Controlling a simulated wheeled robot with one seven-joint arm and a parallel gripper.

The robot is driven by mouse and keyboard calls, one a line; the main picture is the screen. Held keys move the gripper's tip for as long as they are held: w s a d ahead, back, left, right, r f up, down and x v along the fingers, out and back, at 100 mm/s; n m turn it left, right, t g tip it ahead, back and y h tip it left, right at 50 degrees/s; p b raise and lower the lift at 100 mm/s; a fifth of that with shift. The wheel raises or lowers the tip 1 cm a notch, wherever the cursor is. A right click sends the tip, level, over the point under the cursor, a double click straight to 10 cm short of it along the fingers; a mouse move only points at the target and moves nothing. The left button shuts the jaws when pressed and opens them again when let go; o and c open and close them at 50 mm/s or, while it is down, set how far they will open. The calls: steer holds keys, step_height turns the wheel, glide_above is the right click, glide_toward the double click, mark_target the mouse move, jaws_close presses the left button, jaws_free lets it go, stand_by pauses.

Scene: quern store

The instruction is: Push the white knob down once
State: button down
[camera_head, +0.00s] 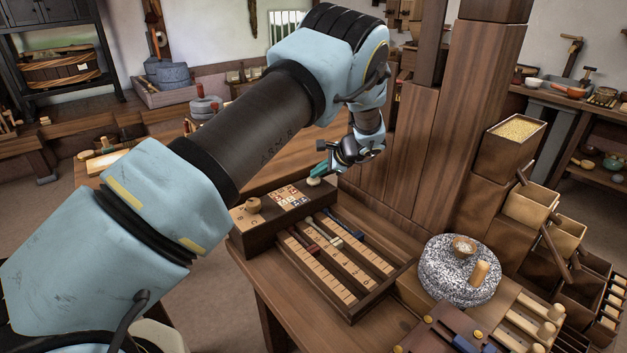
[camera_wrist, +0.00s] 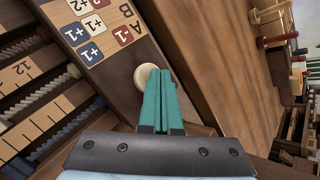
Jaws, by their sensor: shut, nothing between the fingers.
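The white knob (camera_wrist: 147,76) is a round, pale button on the wooden panel of the counting box, beside a plate of number tiles. In the head view the white knob (camera_head: 314,181) shows at the box's far right corner, just below my gripper (camera_head: 316,175). In the wrist view my gripper (camera_wrist: 165,77) has its teal fingers shut together and empty, with the tips right at the knob and overlapping its right edge. I cannot tell whether the fingertips touch the knob or hover just above it.
Below are slotted rows with coloured sliders (camera_head: 323,241). A tall wooden post (camera_head: 415,150) stands close right of my gripper. A stone quern (camera_head: 455,285) sits farther right.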

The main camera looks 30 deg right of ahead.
mark_target(317, 180)
steer(key=shift+f+b, duration=0.35)
steer(key=shift+f, duration=0.25)
stand_by(0.4)
steer(key=shift+r, duration=0.15)
steer(key=shift+r+p, duration=0.65)
steer(key=shift+r, duration=0.45)
steer(key=shift+r, duration=0.1)
steer(key=shift+r+p, duration=1.4)
steer(key=shift+r, duration=1.05)
